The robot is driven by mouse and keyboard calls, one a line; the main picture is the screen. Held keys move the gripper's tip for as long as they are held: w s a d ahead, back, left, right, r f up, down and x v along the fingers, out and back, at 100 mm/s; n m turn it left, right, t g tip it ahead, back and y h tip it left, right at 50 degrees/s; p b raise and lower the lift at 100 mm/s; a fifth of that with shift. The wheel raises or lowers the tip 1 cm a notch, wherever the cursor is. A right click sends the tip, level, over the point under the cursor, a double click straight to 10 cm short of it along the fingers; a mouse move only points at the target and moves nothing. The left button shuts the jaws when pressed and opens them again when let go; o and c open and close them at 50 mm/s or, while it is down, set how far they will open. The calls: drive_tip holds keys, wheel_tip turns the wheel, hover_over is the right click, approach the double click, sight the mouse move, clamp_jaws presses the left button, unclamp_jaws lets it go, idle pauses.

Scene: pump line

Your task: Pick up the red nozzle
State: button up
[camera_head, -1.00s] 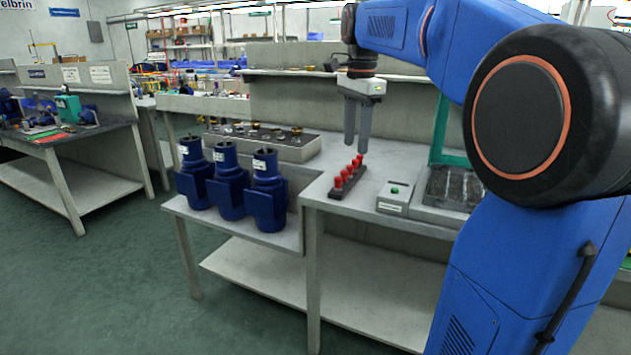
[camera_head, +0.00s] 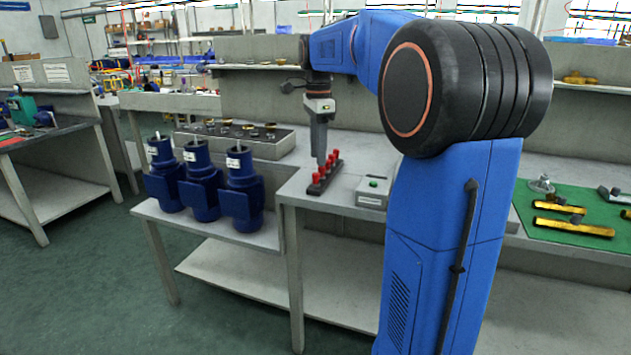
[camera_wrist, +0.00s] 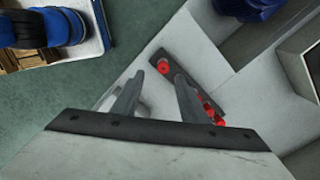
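Several red nozzles (camera_head: 316,177) stand in a row on a narrow dark rack (camera_head: 316,190) on the grey bench. My gripper (camera_head: 321,161) points down just above or beside the row in the head view. In the wrist view its two fingers are apart, so my gripper (camera_wrist: 159,78) is open. One red nozzle (camera_wrist: 163,66) shows just beyond the gap between the fingertips, at one end of the rack (camera_wrist: 194,78). Other red nozzles are partly hidden behind the right finger. I cannot tell whether a finger touches any nozzle.
Blue pumps (camera_head: 242,190) stand on the lower shelf left of the rack. A grey tray of fittings (camera_head: 235,139) lies behind. A green mat (camera_head: 573,222) with brass parts is at far right.

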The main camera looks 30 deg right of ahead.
sight(317, 174)
drive_tip(key=shift+w+f, duration=0.15)
drive_tip(key=shift+f, duration=1.8)
drive_tip(key=shift+w+f, duration=0.15)
drive_tip(key=shift+f, duration=1.8)
clamp_jaws()
